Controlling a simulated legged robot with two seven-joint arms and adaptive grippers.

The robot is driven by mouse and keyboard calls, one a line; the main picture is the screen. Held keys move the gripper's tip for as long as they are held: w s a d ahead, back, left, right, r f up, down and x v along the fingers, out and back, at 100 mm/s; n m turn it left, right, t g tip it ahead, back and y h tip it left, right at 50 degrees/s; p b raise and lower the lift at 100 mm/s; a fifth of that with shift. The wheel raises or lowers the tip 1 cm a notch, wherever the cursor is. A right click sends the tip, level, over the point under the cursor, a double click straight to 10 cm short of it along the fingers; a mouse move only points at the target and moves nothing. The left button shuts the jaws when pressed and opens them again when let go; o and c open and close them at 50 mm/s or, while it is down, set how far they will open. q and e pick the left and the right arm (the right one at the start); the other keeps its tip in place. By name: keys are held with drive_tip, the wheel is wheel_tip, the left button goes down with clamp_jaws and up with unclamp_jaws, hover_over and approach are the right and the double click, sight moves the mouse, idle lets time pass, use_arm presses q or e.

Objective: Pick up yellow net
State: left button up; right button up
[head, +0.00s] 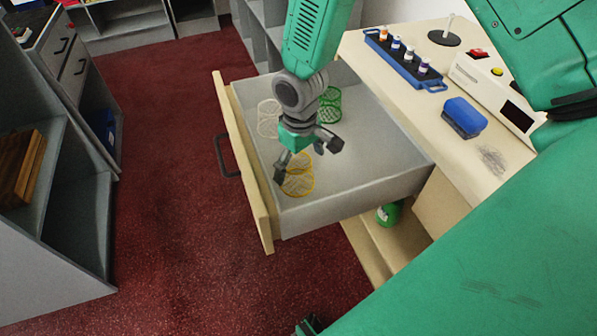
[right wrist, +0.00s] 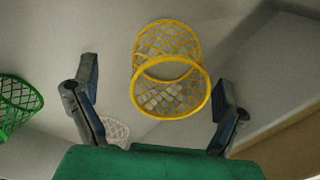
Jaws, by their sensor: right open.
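The yellow net (head: 298,186) is a small open mesh basket lying in the pulled-out drawer, near its front corner. My right gripper (head: 308,163) is inside the drawer space, pointing down over the net, with its fingers spread and empty. In the right wrist view the yellow net (right wrist: 170,97) shows whole between and beyond the two open fingers, touching neither in the picture. In the head view the gripper hides part of the net. My left gripper cannot be made out.
A green net (head: 329,104) and a white net (head: 268,119) lie farther back in the drawer (head: 370,195). Its walls stand close around the gripper.

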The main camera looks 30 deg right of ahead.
drive_tip(key=f, duration=0.2)
drive_tip(key=shift+a+f, duration=0.25)
drive_tip(key=shift+f, duration=0.15)
drive_tip(key=shift+a+f, duration=0.2)
drive_tip(key=shift+a, duration=0.15)
drive_tip(key=shift+c, duration=0.6)
drive_tip(key=c, duration=0.6)
drive_tip(key=shift+d, duration=0.35)
drive_tip(key=shift+c, duration=1)
drive_tip(key=shift+a, duration=0.1)
